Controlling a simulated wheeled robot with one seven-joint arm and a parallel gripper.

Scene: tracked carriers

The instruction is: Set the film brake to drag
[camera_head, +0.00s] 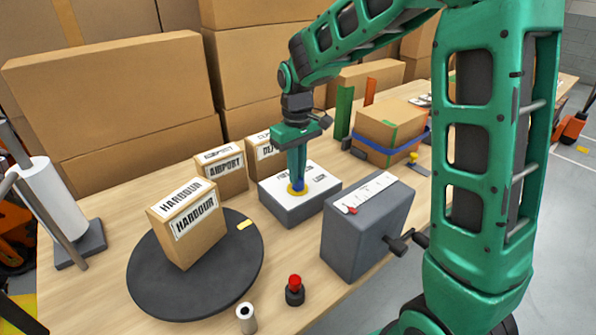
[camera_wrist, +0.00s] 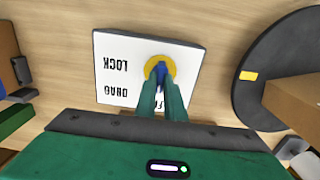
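The film brake looks to be the grey box with a white top (camera_head: 282,205), marked LOCK, DRAG and a partly hidden third word beginning with F. Its blue knob (camera_wrist: 161,72) stands on a yellow disc (camera_wrist: 151,63). In the wrist view the words read upside down, LOCK left of the knob and DRAG lower left, the third word below it behind my fingers. My gripper (camera_wrist: 161,84) comes straight down over the knob, its green fingers closed on the knob's two sides. Which word the knob points at is unclear.
A dark turntable (camera_head: 150,290) with a HARBOUR carton (camera_head: 188,225) stands at left, an AIRPORT carton (camera_head: 222,178) behind. A grey box with a crank (camera_head: 360,240) stands close on the right. A red button (camera_head: 295,284) and a small white roll (camera_head: 246,317) are in front.

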